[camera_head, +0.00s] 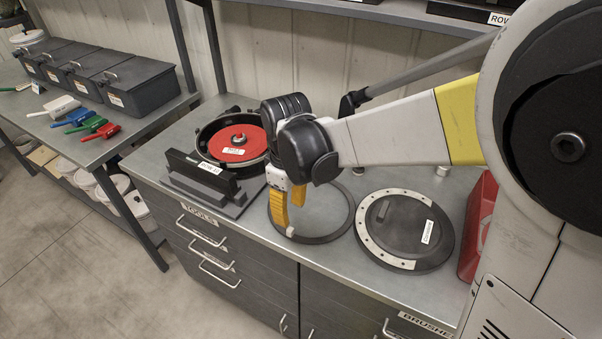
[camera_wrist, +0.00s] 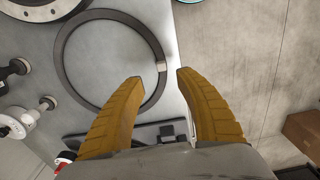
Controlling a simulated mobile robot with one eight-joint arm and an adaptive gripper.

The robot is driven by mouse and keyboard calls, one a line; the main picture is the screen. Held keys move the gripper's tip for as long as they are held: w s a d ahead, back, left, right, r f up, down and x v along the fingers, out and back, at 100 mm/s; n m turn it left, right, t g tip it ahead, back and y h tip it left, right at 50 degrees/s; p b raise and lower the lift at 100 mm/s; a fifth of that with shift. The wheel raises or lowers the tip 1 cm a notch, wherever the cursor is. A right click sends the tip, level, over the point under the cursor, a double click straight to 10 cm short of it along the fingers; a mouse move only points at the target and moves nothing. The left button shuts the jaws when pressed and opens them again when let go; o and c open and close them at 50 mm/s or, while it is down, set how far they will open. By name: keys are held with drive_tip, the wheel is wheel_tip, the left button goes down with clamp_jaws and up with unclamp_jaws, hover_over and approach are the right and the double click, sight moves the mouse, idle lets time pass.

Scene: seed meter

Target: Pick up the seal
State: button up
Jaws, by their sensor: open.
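The seal is a thin dark ring (camera_head: 316,240) lying flat on the grey bench top, with a small white tab (camera_head: 290,231) on its front left rim. In the wrist view the ring (camera_wrist: 57,55) fills the upper left, and its white tab (camera_wrist: 161,66) shows just ahead of the fingertips. My gripper (camera_head: 290,214), with yellow fingers, is open and empty over the ring's left side. In the wrist view the fingertips (camera_wrist: 158,77) stand on either side of the tab's line. How high they are above the ring is hard to tell. My wrist hides the ring's back part in the head view.
A black housing with a red disc (camera_head: 237,143) stands left of the ring. A round dark lid (camera_head: 405,230) lies to its right, with a red bin (camera_head: 478,225) beyond. The bench's front edge (camera_wrist: 181,50) runs close beside the tab. Bare bench shows inside the ring.

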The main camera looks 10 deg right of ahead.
sight(288, 229)
wheel_tip(288, 229, down, 3)
drive_tip(key=shift+b, duration=0.4)
drive_tip(key=f+b, duration=0.2)
drive_tip(key=f, duration=0.3)
drive_tip(key=shift+w+a+b, duration=0.1)
drive_tip(key=shift+a+b, duration=0.25)
drive_tip(key=shift+b, duration=0.05)
clamp_jaws()
